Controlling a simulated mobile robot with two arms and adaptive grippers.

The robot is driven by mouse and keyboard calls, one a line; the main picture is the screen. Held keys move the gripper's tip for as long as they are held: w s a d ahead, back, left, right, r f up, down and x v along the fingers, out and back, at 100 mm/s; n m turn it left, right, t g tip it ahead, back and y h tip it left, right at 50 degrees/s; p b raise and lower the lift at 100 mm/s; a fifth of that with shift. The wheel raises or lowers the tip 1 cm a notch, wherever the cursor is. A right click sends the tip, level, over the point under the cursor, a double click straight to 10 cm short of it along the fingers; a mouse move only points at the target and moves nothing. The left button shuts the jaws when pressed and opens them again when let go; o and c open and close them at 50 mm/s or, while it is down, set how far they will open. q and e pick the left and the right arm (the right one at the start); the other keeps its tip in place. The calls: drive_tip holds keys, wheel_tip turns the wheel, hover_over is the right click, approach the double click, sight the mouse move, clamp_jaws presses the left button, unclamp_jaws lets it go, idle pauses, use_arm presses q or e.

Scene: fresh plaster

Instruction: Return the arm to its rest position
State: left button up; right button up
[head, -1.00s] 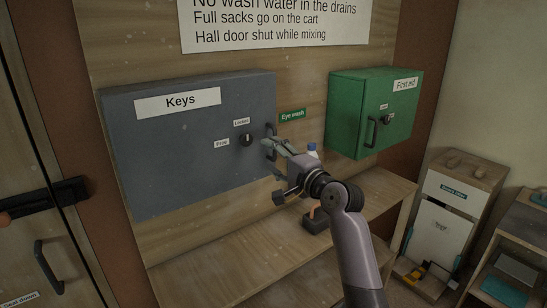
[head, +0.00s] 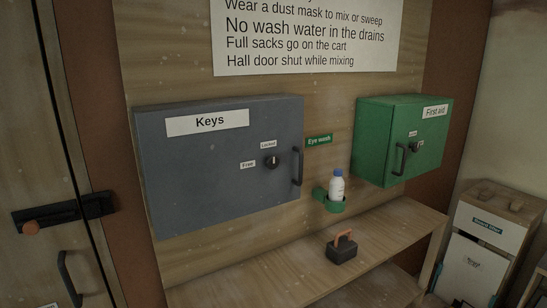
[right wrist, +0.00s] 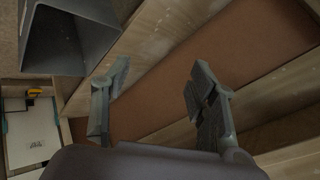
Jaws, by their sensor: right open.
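My right gripper (right wrist: 155,95) shows in the right wrist view with its two fingers spread wide and nothing between them. Beyond the fingers are wood boards and a reddish-brown panel. Neither of my arms shows in the head view. The grey key cabinet (head: 215,195), labelled Keys, hangs on the wood wall with its door shut. Its dark handle (head: 298,167) and round lock knob (head: 272,160) are clear of any gripper.
A green first aid box (head: 380,140) hangs to the right. An eye wash bottle (head: 337,187) stands in a green holder. Below, a wooden shelf (head: 385,243) bears a dark block with an orange handle (head: 342,248). A door with a black latch (head: 65,213) is at left.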

drive_tip(key=s+d+f+n+g, duration=0.2)
drive_tip(key=s+f, duration=0.6)
drive_tip(key=s, duration=0.7)
drive_tip(key=s+d+f+n+g+h+b, duration=0.1)
drive_tip(key=s+f, duration=0.7)
drive_tip(key=s, duration=0.8)
drive_tip(key=s+d+f+n+g+h, duration=0.1)
drive_tip(key=s+d+f+n+g, duration=0.3)
drive_tip(key=s, duration=1.2)
wheel_tip(320, 180, down, 4)
drive_tip(key=shift+d+r+n+b, duration=0.1)
drive_tip(key=shift+d+n+b, duration=0.2)
drive_tip(key=shift+d+n, duration=0.55)
drive_tip(key=shift+s, duration=0.1)
